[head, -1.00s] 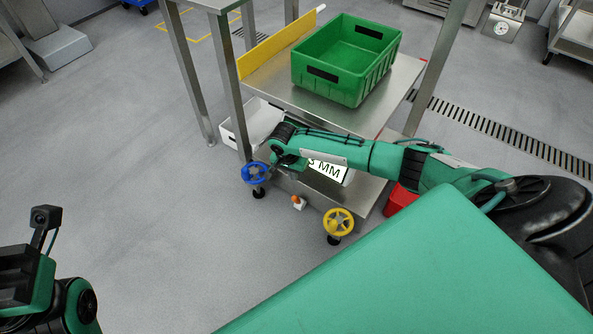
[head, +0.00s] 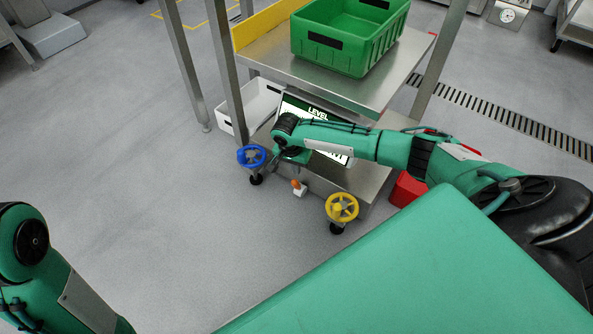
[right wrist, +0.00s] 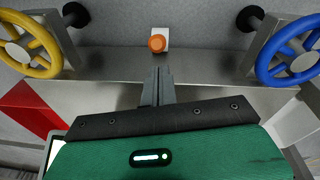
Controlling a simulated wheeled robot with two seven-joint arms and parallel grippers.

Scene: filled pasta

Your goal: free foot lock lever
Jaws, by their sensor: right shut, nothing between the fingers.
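The foot lock lever, as I take it, is a small white block with an orange knob (head: 297,186) low at the front edge of the steel cart, between a blue and a yellow handwheel. In the right wrist view the orange knob (right wrist: 157,43) shows just beyond the fingertips. My right gripper (right wrist: 158,70) is shut and empty, its fingers pointing at the knob; contact cannot be told. In the head view the right gripper (head: 292,158) is partly hidden under its wrist, above and behind the knob. My left gripper is out of view; only its arm shows at lower left.
The blue handwheel (head: 251,157) and yellow handwheel (head: 342,207) flank the lever above the casters. A green crate (head: 330,50) stands on the upper shelf. A display panel (head: 318,113), a white bin (head: 262,99) and a red bin (head: 407,190) are lower down. Floor at left is clear.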

